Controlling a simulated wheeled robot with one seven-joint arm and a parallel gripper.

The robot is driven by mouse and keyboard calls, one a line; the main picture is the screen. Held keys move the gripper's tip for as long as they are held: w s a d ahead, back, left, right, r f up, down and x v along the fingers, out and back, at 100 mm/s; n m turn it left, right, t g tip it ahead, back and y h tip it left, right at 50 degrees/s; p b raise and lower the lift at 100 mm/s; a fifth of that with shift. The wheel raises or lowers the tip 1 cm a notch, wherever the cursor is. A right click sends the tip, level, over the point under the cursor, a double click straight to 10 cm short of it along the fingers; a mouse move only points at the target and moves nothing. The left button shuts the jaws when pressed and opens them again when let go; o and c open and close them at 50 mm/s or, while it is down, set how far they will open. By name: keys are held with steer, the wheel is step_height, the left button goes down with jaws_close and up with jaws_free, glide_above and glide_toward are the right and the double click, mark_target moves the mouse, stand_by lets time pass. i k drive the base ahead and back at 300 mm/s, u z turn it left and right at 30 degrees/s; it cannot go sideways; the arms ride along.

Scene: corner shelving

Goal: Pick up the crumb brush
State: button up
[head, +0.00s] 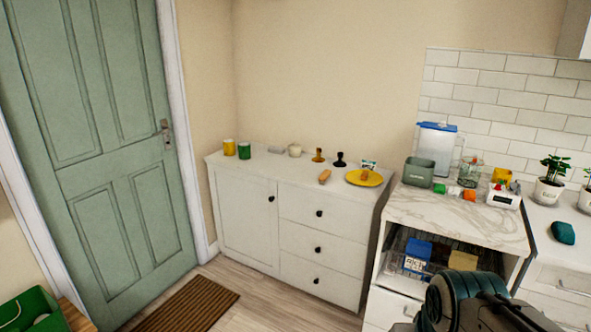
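No object can be named as the crumb brush with certainty at this size. A small tan, wood-coloured object (325,176) lies near the front of the white cabinet's top and may be the brush; its bristles cannot be made out. It lies left of a yellow plate (364,178) and apart from it. Part of my arm shows at the bottom right, in front of the shelf unit. My gripper's fingers are not in view, and the arm is well apart from the cabinet top.
The white cabinet (246,217) also bears yellow (229,147) and green (244,151) cups, a pale pot (295,150) and two knobbed objects (318,155) (339,159). The marble-topped unit (455,219) at right is crowded. A brown mat (185,306) lies by the green door (110,140).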

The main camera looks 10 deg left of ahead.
mark_target(323, 179)
steer(key=i, duration=0.35)
steer(key=u, duration=0.6)
